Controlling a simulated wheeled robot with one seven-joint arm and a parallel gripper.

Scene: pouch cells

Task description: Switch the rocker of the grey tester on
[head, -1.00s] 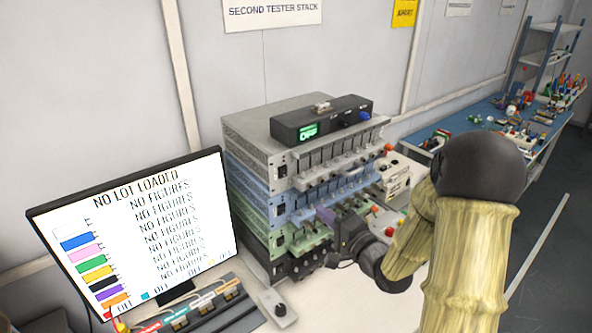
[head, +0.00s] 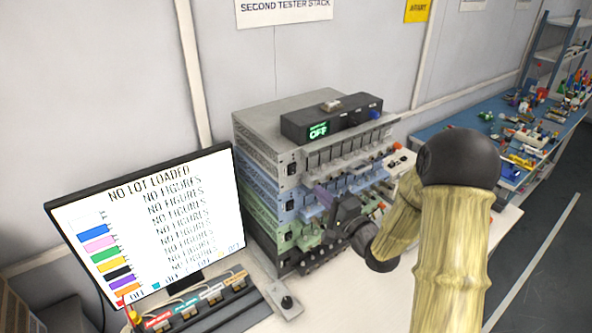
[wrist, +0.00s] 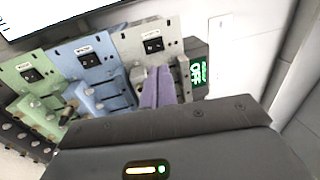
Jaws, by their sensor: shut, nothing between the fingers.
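The grey tester (head: 265,130) is the top unit of the stack. Its dark rocker (head: 292,169) sits at the left end of its front panel and shows in the wrist view (wrist: 153,45) on a light grey plate. I cannot tell the rocker's tilt.
Below the grey tester are a blue tester (head: 258,182), a green tester (head: 262,215) and a dark unit at the bottom. A black box with a green OFF display (head: 318,130) lies on top. A monitor (head: 150,220) stands left. A cluttered blue bench (head: 440,130) is at right.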

